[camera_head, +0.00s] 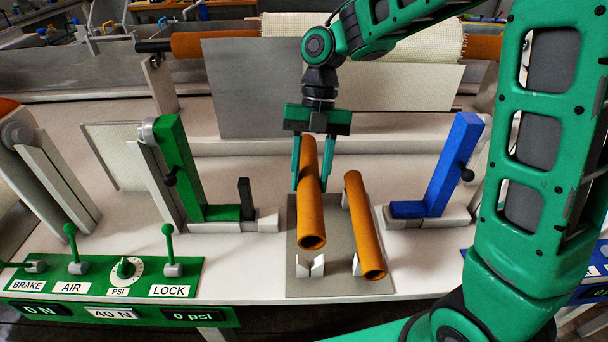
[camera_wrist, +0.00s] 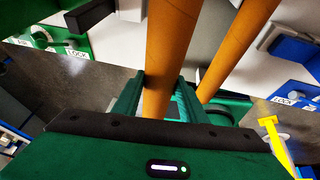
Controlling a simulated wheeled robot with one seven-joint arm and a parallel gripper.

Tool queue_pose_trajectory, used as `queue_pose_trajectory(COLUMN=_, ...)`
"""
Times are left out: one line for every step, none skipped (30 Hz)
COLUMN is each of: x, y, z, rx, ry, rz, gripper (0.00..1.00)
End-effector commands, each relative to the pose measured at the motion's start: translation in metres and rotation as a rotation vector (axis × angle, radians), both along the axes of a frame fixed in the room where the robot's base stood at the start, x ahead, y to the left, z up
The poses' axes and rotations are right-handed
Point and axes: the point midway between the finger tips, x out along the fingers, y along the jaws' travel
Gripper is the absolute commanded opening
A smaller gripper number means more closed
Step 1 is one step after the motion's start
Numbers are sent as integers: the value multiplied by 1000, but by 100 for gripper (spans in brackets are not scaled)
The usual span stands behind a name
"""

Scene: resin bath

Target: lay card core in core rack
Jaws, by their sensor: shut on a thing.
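One brown card core (camera_head: 310,205) is between the fingers of my gripper (camera_head: 309,188), which is shut on it. The core points toward the camera, its open near end hanging above a white V-shaped cradle of the core rack (camera_head: 320,283). Whether its far end touches a cradle is hidden. A second brown core (camera_head: 364,225) lies on the rack just to the right, parallel to it. In the wrist view the held core (camera_wrist: 168,50) runs up from between the fingers, and the second core (camera_wrist: 235,50) is to its right.
A green lever stand (camera_head: 178,165) is left of the rack and a blue one (camera_head: 451,165) is right. A grey upright panel (camera_head: 245,85) and a roll stand behind. A green control panel (camera_head: 110,285) with small levers is at the front left.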

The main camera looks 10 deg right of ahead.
Motion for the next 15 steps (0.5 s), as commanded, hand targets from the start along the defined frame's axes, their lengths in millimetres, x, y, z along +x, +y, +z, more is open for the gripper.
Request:
queue_pose_trajectory(x=-1, y=-1, z=1, rx=2, ry=1, rz=-2, gripper=12)
queue_pose_trajectory(x=-1, y=-1, z=0, rx=2, ry=2, rz=-1, gripper=12)
queue_pose_trajectory(x=-1, y=0, z=-1, rx=2, ry=3, rz=-1, gripper=12)
queue_pose_trajectory(x=-1, y=0, z=-3, rx=2, ry=4, rz=-1, gripper=12)
queue_pose_trajectory(x=-1, y=0, z=-5, rx=2, ry=4, rz=-1, gripper=12)
queue_pose_trajectory(x=-1, y=0, z=-7, rx=2, ry=5, rz=-1, gripper=12)
queue_pose_trajectory(x=-1, y=0, z=-10, rx=2, ry=6, rz=-1, gripper=12)
queue_pose_trajectory(x=-1, y=0, z=-12, rx=2, ry=5, rz=-1, gripper=12)
queue_pose_trajectory(x=-1, y=0, z=-15, rx=2, ry=5, rz=-1, gripper=12)
queue_pose_trajectory(x=-1, y=0, z=-18, rx=2, ry=4, rz=-1, gripper=12)
queue_pose_trajectory(x=-1, y=0, z=-20, rx=2, ry=5, rz=-1, gripper=12)
queue_pose_trajectory(x=-1, y=0, z=-24, rx=2, ry=5, rz=0, gripper=12)
queue_pose_trajectory(x=-1, y=0, z=-26, rx=1, ry=4, rz=-1, gripper=12)
queue_pose_trajectory(x=-2, y=0, z=-29, rx=1, ry=4, rz=-1, gripper=12)
queue_pose_trajectory(x=-1, y=0, z=-32, rx=2, ry=4, rz=0, gripper=12)
